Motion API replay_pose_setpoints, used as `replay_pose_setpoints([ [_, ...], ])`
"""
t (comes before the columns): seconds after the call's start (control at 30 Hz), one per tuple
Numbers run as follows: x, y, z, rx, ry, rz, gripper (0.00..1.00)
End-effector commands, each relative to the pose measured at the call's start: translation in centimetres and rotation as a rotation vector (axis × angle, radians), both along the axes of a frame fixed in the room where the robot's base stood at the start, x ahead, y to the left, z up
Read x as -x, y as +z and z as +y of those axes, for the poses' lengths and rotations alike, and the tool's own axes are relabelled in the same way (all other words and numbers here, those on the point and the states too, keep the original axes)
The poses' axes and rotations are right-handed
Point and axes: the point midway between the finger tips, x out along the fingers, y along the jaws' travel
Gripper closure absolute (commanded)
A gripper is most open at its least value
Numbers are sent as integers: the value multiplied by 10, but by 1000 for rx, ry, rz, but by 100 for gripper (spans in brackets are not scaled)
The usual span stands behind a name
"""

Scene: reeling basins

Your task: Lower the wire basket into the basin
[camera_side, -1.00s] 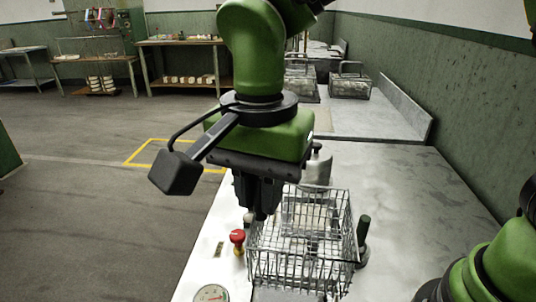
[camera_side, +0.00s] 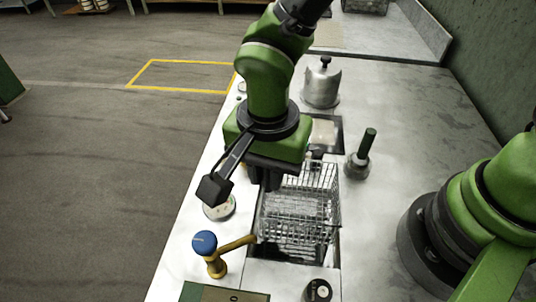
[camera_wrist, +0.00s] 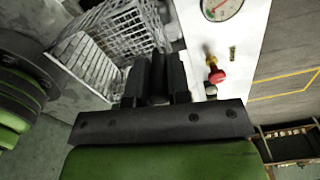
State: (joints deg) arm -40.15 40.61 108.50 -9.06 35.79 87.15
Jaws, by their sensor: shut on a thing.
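The wire basket (camera_side: 318,205) is an open rectangular mesh box. My gripper (camera_side: 266,180) points down at its left side and is shut on it. In the wrist view the basket (camera_wrist: 118,32) fills the upper left, beside my dark fingers (camera_wrist: 158,82). The exact grip point is hidden. A dark rectangular basin opening (camera_side: 290,254) shows in the worktop at the basket's near side. The basket looks roughly level over it. I cannot tell how far its bottom is from the rim.
A blue-knobbed brass tap (camera_side: 207,245) is at near left. A dial gauge (camera_wrist: 220,5) and red knob (camera_wrist: 216,75) are beside my gripper.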

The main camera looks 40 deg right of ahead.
Motion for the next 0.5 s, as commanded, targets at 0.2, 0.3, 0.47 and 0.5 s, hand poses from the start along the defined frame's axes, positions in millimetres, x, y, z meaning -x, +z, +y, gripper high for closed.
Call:
replay_pose_setpoints([
  [0.2, 1, -23, -1, 3, -1, 4, 100],
  [0.3, 1, -34, 0, 2, 0, 3, 100],
  [0.47, 1, -51, 0, 2, -1, 3, 100],
  [0.5, 0, -55, 0, 2, -1, 3, 100],
])
